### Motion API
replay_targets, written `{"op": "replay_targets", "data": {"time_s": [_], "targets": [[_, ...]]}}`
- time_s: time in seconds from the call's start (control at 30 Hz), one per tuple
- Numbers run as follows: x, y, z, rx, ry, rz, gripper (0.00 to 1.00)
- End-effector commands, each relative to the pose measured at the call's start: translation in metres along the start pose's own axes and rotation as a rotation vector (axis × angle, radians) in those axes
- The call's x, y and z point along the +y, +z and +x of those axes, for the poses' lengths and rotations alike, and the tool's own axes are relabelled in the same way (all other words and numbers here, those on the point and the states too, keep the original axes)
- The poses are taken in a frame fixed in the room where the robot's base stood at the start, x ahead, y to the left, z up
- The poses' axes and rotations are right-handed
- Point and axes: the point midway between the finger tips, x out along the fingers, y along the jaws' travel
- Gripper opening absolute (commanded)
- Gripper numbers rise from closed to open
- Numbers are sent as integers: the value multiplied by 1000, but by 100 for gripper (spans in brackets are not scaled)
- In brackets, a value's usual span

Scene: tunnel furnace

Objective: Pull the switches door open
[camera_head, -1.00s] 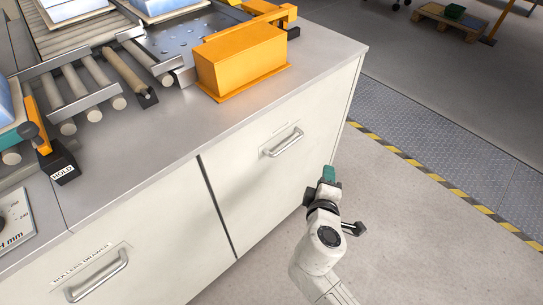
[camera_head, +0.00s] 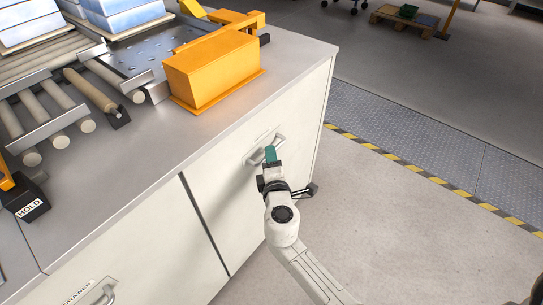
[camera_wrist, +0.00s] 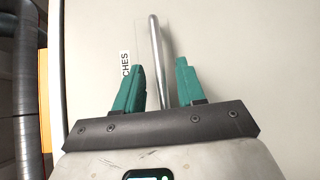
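The switches door (camera_head: 232,205) is the pale right-hand front panel of the cabinet, and it looks shut. Its metal bar handle (camera_head: 258,153) is partly hidden behind my gripper (camera_head: 270,155) in the head view. In the wrist view, the handle (camera_wrist: 157,62) runs lengthwise between the two green fingers of my gripper (camera_wrist: 161,82). The fingers are apart, with a gap to the handle on either side. A label ending in "CHES" (camera_wrist: 126,68) shows beside the left finger on the door face (camera_wrist: 235,60).
An orange box (camera_head: 212,70) and a roller conveyor (camera_head: 50,110) stand on the cabinet top. Another drawer handle (camera_head: 95,295) is at the lower left. Open floor (camera_head: 400,225) lies to the right, beyond it a yellow-black striped edge (camera_head: 400,158).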

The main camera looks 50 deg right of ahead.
Motion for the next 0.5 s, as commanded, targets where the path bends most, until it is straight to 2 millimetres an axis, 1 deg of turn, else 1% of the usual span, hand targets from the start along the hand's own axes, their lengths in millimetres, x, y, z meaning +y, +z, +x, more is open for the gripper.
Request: {"op": "replay_targets", "data": {"time_s": [0.03,0.1,0.2,0.47,0.5], "targets": [[1,0,5,-1,1,1,39],[0,0,10,0,0,0,39],[0,0,13,1,0,1,39],[0,0,14,1,0,1,39],[0,0,14,1,0,1,35]]}}
